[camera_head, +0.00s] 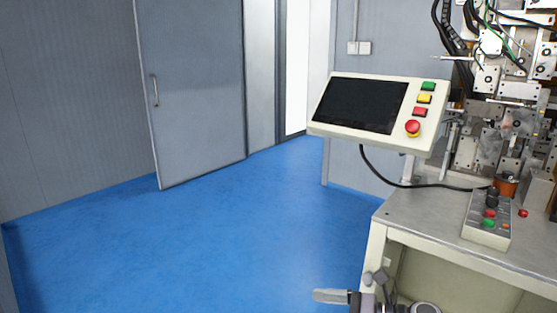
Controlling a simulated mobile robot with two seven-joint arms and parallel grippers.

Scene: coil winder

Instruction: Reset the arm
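A part of my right arm, with its gripper (332,296), shows at the bottom edge, right of centre. A pale finger points left over the blue floor, in front of the workbench's near leg. The rest is cut off by the frame, so I cannot tell whether the gripper is open or shut. Nothing is visibly held. My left gripper is out of view. The coil winder (500,130) stands at the right, with metal plates, cables and brackets. Its control panel (360,104) has a dark screen, green, yellow and red buttons, and a round red knob.
The grey workbench (430,218) carries the machine and a small control box (487,221) with coloured buttons. A black cable (390,182) runs from the panel to the bench. A grey door (190,90) stands at the back. The blue floor (190,240) is clear at left and centre.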

